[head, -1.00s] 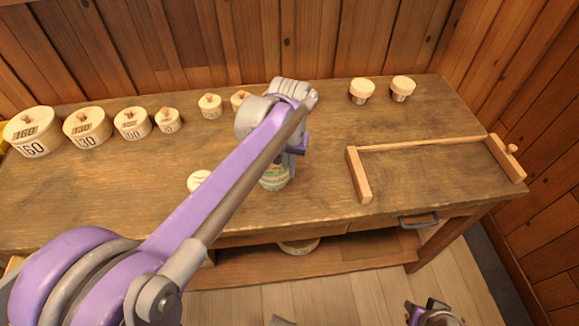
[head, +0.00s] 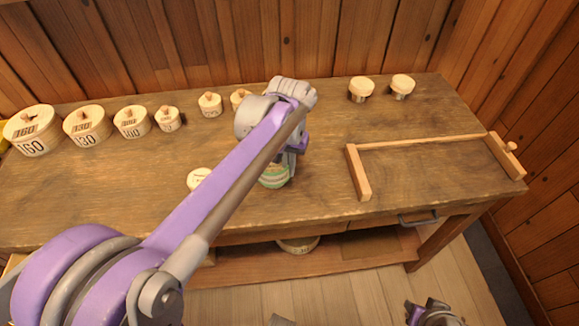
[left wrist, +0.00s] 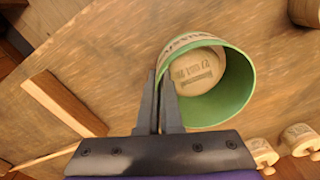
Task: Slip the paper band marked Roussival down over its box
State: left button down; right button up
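The paper band (left wrist: 232,92), green inside with partly visible lettering outside that I cannot read, is a ring in the left wrist view. A round pale wooden box top (left wrist: 198,70) with small print shows inside it. How far down the band sits around it I cannot tell. My left gripper (left wrist: 158,88) is shut on the band's wall, one finger on each side. In the head view the band (head: 274,178) shows green and cream below my left gripper (head: 292,158), partly behind my arm. My right gripper (head: 430,312) is low at the bottom edge, its fingers unclear.
A small round pale-topped piece (head: 199,178) stands left of the band. Several numbered, knobbed boxes (head: 88,126) line the back left. Two pale-capped pieces (head: 361,90) stand at the back. A wooden frame (head: 358,174) lies to the right. The table's front right is clear.

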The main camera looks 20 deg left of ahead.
pick_arm(q)
jog(key=shift+s+f, duration=0.15)
jog(key=shift+f, duration=0.4)
jog(key=c, duration=1)
grip_release()
jog(key=shift+d, duration=0.1)
jog(key=shift+c, duration=1.2)
jog(key=shift+o, duration=1.1)
jog(key=shift+a+r, duration=0.2)
jog(key=shift+r, duration=0.1)
jog(key=shift+w+a+r+p, duration=0.1)
jog(key=shift+w+r+p, duration=0.1)
jog(key=shift+r+p, duration=0.3)
